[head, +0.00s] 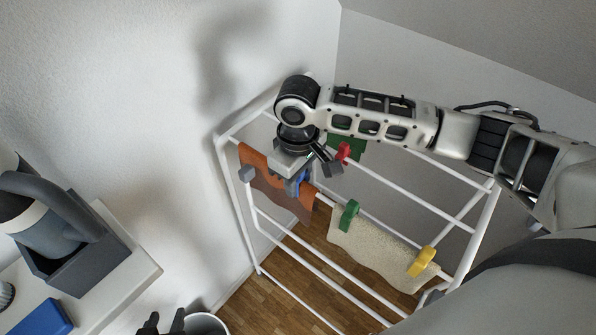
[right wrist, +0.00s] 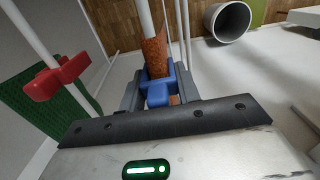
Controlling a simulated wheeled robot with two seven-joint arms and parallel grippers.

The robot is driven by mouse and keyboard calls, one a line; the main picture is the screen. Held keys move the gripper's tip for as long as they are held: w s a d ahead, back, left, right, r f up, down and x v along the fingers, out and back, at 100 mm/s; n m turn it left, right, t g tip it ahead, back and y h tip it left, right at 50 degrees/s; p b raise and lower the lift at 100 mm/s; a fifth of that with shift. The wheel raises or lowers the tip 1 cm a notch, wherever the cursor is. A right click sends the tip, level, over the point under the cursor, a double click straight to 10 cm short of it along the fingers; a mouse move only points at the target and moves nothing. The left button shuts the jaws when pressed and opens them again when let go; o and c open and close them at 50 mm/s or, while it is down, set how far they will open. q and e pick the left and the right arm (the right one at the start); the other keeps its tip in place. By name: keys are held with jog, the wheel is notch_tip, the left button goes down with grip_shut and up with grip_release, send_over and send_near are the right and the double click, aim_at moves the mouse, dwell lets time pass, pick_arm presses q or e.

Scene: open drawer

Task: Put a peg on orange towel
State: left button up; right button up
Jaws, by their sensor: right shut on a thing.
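The orange towel (head: 262,176) hangs over a rail at the left end of the white drying rack. My right gripper (head: 292,180) is at this towel's right part, shut on a blue peg (right wrist: 158,92). In the right wrist view the blue peg sits at the rail, against the orange towel (right wrist: 154,52); whether it grips the cloth is hard to tell.
The white rack (head: 375,200) also carries a beige towel (head: 375,252) with a green peg (head: 349,215) and a yellow peg (head: 422,261). A red peg (head: 344,152) holds a green cloth behind. A white bin (head: 205,323) stands on the floor; a shelf is at left.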

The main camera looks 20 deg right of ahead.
jog(key=shift+f, duration=0.15)
jog(key=o, duration=1)
jog(key=shift+o, duration=0.2)
notch_tip(320, 180, up, 16)
